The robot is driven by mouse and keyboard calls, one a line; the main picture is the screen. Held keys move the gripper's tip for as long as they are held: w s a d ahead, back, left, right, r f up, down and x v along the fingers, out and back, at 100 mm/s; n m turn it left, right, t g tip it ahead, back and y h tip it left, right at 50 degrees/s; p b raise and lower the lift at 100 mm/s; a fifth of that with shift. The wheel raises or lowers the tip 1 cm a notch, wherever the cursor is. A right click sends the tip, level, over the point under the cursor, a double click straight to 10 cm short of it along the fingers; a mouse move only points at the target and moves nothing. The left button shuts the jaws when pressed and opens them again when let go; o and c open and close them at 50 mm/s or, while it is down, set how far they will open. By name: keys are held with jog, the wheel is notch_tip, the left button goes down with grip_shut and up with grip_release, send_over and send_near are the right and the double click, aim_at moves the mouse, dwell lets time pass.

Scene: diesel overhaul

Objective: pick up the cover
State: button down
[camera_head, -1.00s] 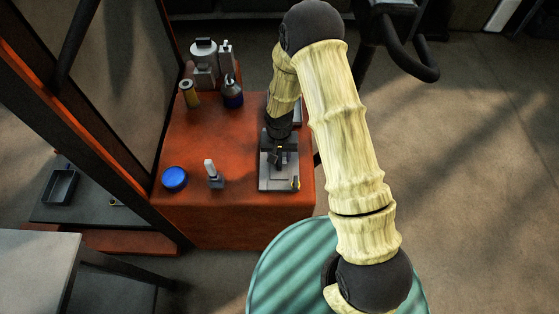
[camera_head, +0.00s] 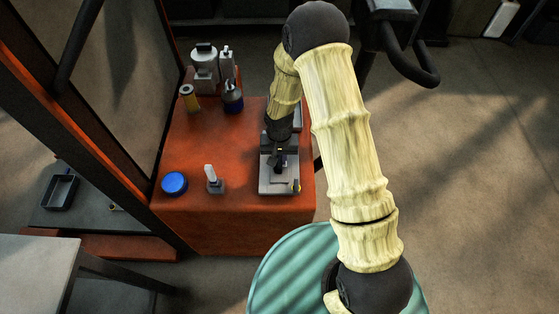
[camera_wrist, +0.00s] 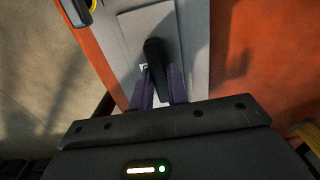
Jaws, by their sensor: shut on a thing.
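The cover appears to be the pale grey plate (camera_wrist: 133,30) with an upright black grip, lying on a grey base (camera_wrist: 195,50). In the head view the plate (camera_head: 284,177) sits near the front right of the red-brown bench. My gripper (camera_wrist: 161,82) is shut on the black grip (camera_wrist: 154,55), with one purple-grey finger on each side of it. In the head view my gripper (camera_head: 280,160) is above the plate, partly hidden by my arm. I cannot tell whether the plate is clear of the base.
On the bench (camera_head: 230,220), a blue round lid (camera_head: 174,183) and a small white-topped object (camera_head: 212,179) lie to the left.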

notch_tip(320, 180, up, 9)
jog(key=shift+f+b, duration=0.1)
jog(key=shift+b, duration=0.45)
jog(key=shift+f, duration=0.1)
